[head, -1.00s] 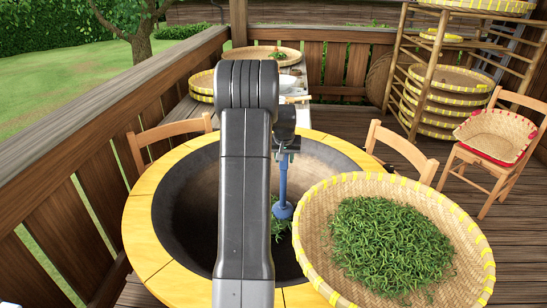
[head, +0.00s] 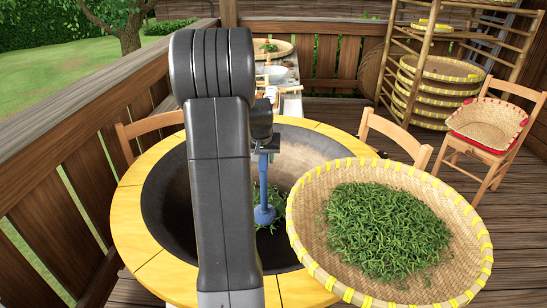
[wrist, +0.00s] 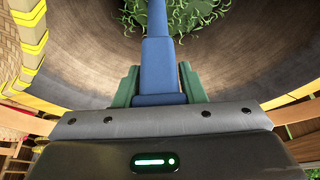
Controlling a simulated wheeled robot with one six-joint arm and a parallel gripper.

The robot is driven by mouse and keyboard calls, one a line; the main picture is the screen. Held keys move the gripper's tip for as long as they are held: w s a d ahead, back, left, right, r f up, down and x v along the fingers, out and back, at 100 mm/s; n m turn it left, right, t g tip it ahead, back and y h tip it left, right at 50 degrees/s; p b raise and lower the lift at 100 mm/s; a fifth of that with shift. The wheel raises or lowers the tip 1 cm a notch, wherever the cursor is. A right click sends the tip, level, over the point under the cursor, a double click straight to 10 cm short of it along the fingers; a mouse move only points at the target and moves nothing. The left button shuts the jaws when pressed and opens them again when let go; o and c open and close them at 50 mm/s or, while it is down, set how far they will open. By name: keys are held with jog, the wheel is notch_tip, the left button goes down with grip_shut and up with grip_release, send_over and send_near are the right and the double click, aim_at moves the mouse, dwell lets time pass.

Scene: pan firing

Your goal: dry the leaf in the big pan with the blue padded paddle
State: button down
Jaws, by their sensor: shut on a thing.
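My gripper (head: 264,150) is shut on the handle of the blue padded paddle (head: 263,190), which points down into the big pan (head: 179,190). In the wrist view, the green fingers of my gripper (wrist: 158,88) close around the blue handle (wrist: 159,62). The paddle's round pad (head: 264,214) is low in the pan, by the leaf (head: 285,193); I cannot tell whether it touches. In the wrist view, leaf (wrist: 190,14) lies on the pan bottom around the paddle's far end. My arm hides much of the pan in the head view.
A wide basket (head: 303,216) heaped with green leaf (head: 385,230) overlaps the pan's right front. The pan has a yellow rim (head: 137,250). Wooden chairs (head: 400,140) stand close behind it. A rack of baskets (head: 440,80) is at the back right, and a table with trays is behind.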

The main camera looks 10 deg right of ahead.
jog(key=a+b, duration=0.1)
jog(key=a, duration=0.5)
notch_tip(320, 180, up, 22)
jog(key=p, duration=1.5)
jog(key=shift+s+a+f, duration=0.15)
jog(key=shift+s, duration=0.25)
jog(key=c, duration=1.5)
grip_release()
grip_shut()
jog(key=shift+w, duration=0.1)
